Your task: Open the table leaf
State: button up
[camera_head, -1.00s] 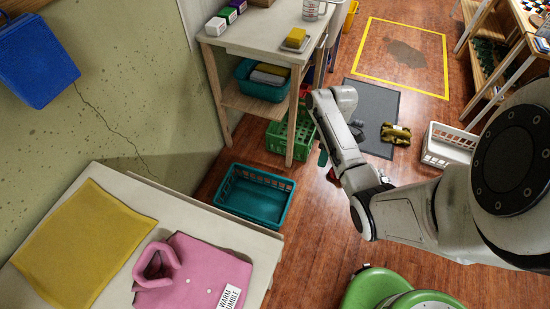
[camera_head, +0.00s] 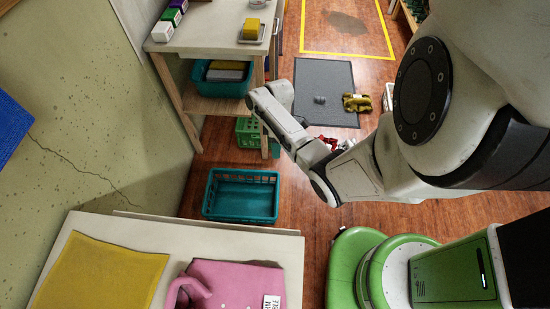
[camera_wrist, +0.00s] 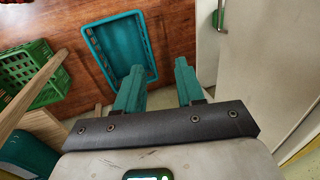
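The near table (camera_head: 215,236) has a pale top and fills the lower left of the head view. A thin pale strip (camera_head: 160,218) runs along its far edge; I cannot tell whether this is the leaf. I cannot tell for sure that this panel is the leaf. My gripper's two teal fingers are apart with nothing between them, and they do not touch the panel.
A yellow cloth (camera_head: 100,275) and a pink garment (camera_head: 235,288) lie on the near table. A teal basket (camera_head: 241,196) stands on the floor beyond it, with a green crate (camera_head: 247,134) farther back. A worktable (camera_head: 205,35) stands behind.

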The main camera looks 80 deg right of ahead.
jog(key=x, duration=0.5)
jog(key=shift+s+f, duration=0.1)
jog(key=shift+f, duration=0.2)
grip_shut()
dwell(0.6)
jog(key=c, duration=0.6)
grip_release()
jog(key=shift+c, duration=0.2)
jog(key=o, duration=0.6)
jog(key=shift+o, duration=0.2)
jog(key=v, duration=1)
jog(key=shift+r, duration=0.4)
